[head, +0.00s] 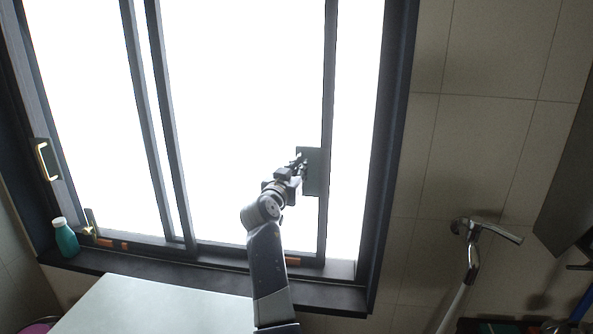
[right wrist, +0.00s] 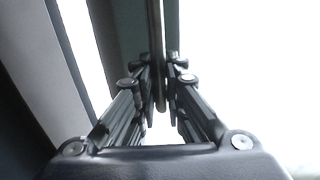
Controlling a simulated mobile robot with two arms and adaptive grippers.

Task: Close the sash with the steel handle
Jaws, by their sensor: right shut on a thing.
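The window's right-hand sliding sash (head: 329,85) has a dark plate (head: 314,180) on its right upright. My right gripper (head: 301,163) reaches up to this plate from below. In the right wrist view, my right gripper (right wrist: 163,75) is shut on a slim upright handle bar (right wrist: 158,45) between its fingertips. In the head view my fingers mostly hide the handle. A bright vertical strip shows between the sash's right upright and the window frame (head: 390,130) on the right. My left gripper is not in view.
Another sash on the left has a brass-coloured handle (head: 43,160). A teal bottle (head: 66,240) stands on the left of the dark sill (head: 335,294). A pale tabletop (head: 150,308) lies below. A chrome fixture (head: 485,230) is right of the window.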

